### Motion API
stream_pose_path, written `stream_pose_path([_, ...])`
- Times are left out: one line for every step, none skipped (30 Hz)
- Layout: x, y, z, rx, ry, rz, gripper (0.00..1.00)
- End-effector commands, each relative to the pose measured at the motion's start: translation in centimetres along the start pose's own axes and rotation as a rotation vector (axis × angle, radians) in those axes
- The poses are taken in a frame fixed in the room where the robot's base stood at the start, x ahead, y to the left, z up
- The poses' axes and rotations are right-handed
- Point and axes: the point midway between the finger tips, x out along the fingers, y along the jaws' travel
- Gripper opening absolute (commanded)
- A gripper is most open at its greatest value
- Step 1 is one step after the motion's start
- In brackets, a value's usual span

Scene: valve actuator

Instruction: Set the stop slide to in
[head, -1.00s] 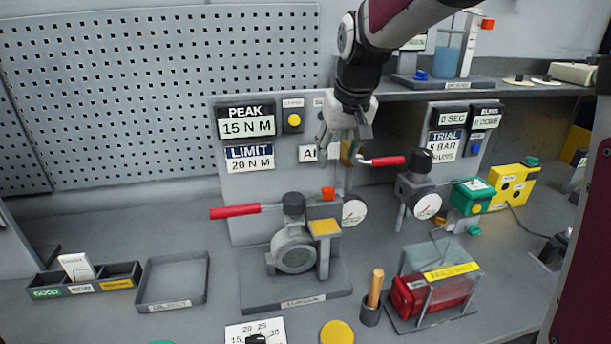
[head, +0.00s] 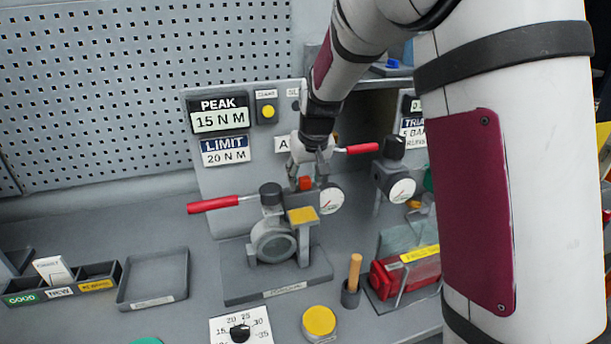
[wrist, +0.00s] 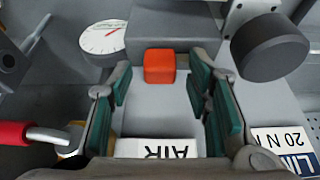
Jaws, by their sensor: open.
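A small orange-red block (head: 305,183), likely the stop slide's knob, sits on a grey body behind the valve fixture. No stop or in marking is readable. It also shows in the wrist view as an orange-red block (wrist: 160,64). My gripper (head: 308,175) is open over it, pointing down. In the wrist view my gripper (wrist: 160,82) has its teal pads apart, to the left and right of the block, with gaps on both sides. I cannot tell whether the tips are down at the block's height.
A round dial gauge (head: 330,199) stands close on the right of the block. A red-handled lever (head: 213,204) and a dark round knob (wrist: 270,47) are close by. A second red lever (head: 361,148) is right of my gripper. The AIR label (wrist: 157,147) is behind.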

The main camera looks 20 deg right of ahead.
Motion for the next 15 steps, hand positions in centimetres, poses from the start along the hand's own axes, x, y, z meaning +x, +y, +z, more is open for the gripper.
stream_pose_path([-0.01,0.00,-0.01,0.000,0.000,0.000,0.45])
stream_pose_path([-0.01,0.00,-0.01,0.000,0.000,0.000,0.45])
stream_pose_path([-0.01,0.00,-0.01,0.000,0.000,0.000,0.43])
stream_pose_path([-0.01,0.00,0.00,0.000,0.000,0.000,0.36])
stream_pose_path([-0.02,0.00,0.00,0.000,0.000,0.000,0.29])
stream_pose_path([-0.02,0.00,-0.01,0.000,0.000,0.000,0.20])
stream_pose_path([-0.02,0.00,0.00,0.000,0.000,0.000,0.13])
stream_pose_path([-0.02,0.00,0.00,0.000,0.000,0.000,0.06])
stream_pose_path([-0.02,0.00,0.00,0.000,0.000,0.000,0.00])
stream_pose_path([-0.02,0.00,0.00,0.000,0.000,0.000,0.00])
stream_pose_path([-0.02,0.00,0.00,0.000,0.000,0.000,0.00])
stream_pose_path([-0.02,0.00,0.00,0.000,0.000,0.000,0.00])
stream_pose_path([-0.02,0.00,0.00,0.000,0.000,0.000,0.00])
stream_pose_path([-0.03,-0.05,0.00,-0.001,0.000,0.000,0.00])
stream_pose_path([-0.04,-0.24,0.01,-0.001,-0.001,0.000,0.00])
